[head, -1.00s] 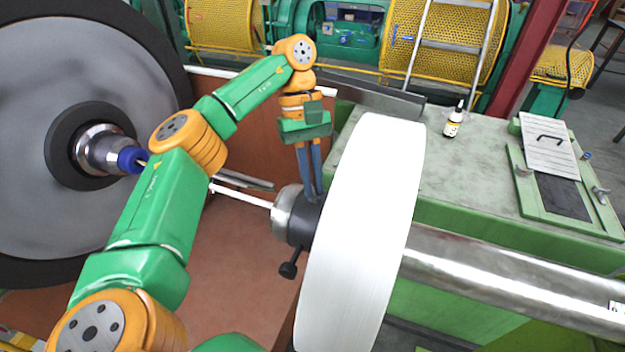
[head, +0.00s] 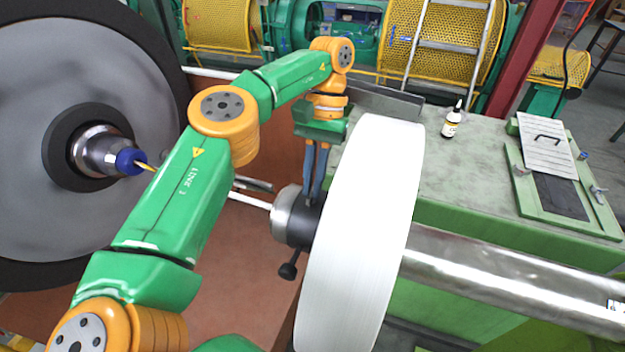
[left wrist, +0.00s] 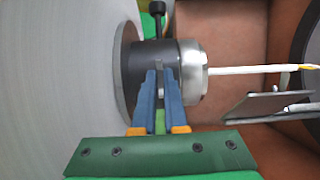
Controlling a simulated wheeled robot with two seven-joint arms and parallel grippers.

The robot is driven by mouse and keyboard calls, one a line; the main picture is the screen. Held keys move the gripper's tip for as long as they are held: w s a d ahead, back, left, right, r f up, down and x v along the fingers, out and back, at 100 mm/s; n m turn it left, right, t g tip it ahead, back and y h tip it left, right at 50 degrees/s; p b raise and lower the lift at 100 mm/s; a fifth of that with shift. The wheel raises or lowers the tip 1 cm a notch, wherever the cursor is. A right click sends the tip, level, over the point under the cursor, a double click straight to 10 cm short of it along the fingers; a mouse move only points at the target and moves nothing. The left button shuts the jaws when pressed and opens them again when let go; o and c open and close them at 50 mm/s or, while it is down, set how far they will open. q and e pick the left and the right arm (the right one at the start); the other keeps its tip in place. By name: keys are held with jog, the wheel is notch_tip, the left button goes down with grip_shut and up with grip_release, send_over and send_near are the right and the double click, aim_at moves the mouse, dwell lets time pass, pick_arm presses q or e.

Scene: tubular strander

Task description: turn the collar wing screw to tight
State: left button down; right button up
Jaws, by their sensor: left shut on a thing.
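The dark collar (head: 298,228) sits on the shaft against the left face of the white reel (head: 362,235). It also shows in the left wrist view (left wrist: 184,56). My left gripper (head: 314,196) comes down onto the top of the collar. In the left wrist view its two blue fingers (left wrist: 158,82) are shut on a small grey piece at the collar, apparently the wing screw (left wrist: 160,80), mostly hidden between the fingertips. A black knobbed handle (head: 288,270) sticks out of the collar's lower side. My right gripper is not in view.
A large grey wheel (head: 60,190) with a blue-tipped hub stands at the left. A green bench (head: 470,180) at the right carries a small bottle (head: 452,122) and a hatch plate (head: 545,146). The steel shaft (head: 500,275) runs right from the reel.

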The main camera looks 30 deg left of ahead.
pick_arm(q)
jog(key=shift+f, duration=0.1)
dwell(0.5)
jog(key=c, duration=1.1)
grip_release()
jog(key=shift+c, duration=0.2)
jog(key=shift+o, duration=0.9)
jog(key=shift+w, duration=0.2)
jog(key=shift+s, duration=0.1)
